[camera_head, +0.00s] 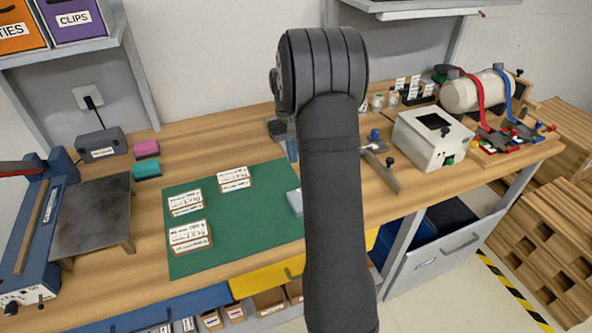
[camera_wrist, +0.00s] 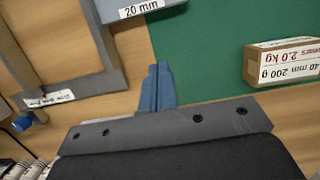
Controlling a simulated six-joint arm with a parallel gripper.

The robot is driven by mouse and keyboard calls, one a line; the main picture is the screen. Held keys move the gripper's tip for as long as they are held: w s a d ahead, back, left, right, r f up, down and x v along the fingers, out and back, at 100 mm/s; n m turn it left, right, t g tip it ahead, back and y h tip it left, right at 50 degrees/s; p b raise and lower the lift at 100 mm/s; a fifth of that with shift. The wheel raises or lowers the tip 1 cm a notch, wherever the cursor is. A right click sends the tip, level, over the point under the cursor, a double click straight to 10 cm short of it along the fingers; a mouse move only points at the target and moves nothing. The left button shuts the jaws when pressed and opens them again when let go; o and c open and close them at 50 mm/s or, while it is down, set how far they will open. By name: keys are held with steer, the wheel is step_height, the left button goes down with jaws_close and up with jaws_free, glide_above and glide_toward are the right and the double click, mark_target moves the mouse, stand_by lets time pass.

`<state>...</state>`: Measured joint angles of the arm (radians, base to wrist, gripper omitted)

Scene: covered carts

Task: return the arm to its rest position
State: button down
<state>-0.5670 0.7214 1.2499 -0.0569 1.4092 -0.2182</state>
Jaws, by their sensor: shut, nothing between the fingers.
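My arm stands upright in the middle of the head view and covers part of the bench. My gripper (camera_head: 292,150) shows beside the upper arm, over the bench behind the green mat, partly hidden by the arm. In the wrist view its two blue fingers (camera_wrist: 156,88) are together with nothing between them. They are over bare wood close to the edge of the green mat (camera_wrist: 215,50). Their height above the bench is hard to tell.
Several labelled boxes (camera_head: 190,237) lie on the mat. A grey block (camera_head: 295,202) is partly behind my arm; a "20 mm" block (camera_wrist: 135,8) is near the fingers. A grey metal frame (camera_wrist: 75,88) lies left of them. A white machine (camera_head: 432,140) stands right.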

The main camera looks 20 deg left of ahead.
steer(key=shift+v, duration=2.15)
steer(key=x, duration=0.8)
steer(key=shift+s+d+f, duration=0.15)
steer(key=shift+f, duration=0.1)
steer(key=s+d, duration=0.1)
steer(key=s+d+f, duration=0.1)
steer(key=s+d, duration=0.1)
steer(key=shift+f, duration=0.2)
steer(key=shift+w+a, duration=0.6)
steer(key=shift+s+d, duration=0.1)
